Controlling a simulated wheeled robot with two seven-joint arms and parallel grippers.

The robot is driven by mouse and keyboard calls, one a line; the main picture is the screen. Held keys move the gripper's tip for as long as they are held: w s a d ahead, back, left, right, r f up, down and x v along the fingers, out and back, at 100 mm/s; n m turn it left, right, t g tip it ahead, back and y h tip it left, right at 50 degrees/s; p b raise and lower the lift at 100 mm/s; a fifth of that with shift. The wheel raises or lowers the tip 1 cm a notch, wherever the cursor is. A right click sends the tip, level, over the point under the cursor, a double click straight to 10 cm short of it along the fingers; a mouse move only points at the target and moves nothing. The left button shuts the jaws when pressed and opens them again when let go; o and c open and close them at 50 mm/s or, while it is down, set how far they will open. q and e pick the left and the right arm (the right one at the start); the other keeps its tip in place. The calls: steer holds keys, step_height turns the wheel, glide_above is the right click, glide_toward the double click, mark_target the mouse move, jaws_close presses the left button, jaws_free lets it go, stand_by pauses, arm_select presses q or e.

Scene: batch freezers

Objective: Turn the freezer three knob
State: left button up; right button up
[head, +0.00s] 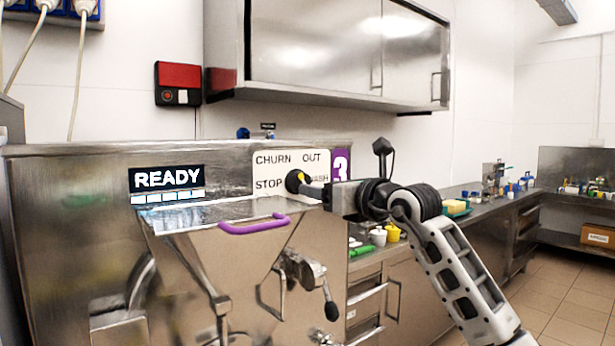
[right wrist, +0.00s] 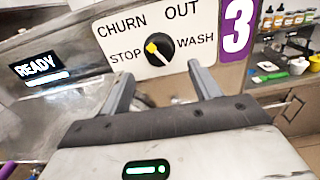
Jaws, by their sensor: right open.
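The freezer three knob (right wrist: 158,48) is round and black with a yellow pointer, on a white label plate (right wrist: 190,56) reading CHURN, OUT, STOP and WASH. In the right wrist view the pointer's broad end leans up and left, toward the STOP and CHURN side. The knob (head: 293,182) also shows in the head view, partly covered by my gripper. My right gripper (right wrist: 158,72) is open and empty, with one finger on each side below the knob. It points at the plate in the head view (head: 312,190); whether it touches the knob cannot be told. My left gripper is out of view.
The steel freezer (head: 75,230) has a READY display (head: 167,180), a purple-handled hopper lid (head: 252,225) and a black-knobbed lever (head: 330,310). A purple 3 sign (head: 341,165) is beside the plate. A counter (head: 470,207) with small items runs behind my right arm.

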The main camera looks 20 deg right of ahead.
mark_target(299, 182)
steer(key=p+x, duration=0.1)
steer(key=x, duration=0.5)
steer(key=shift+c, duration=0.2)
steer(key=c, duration=0.9)
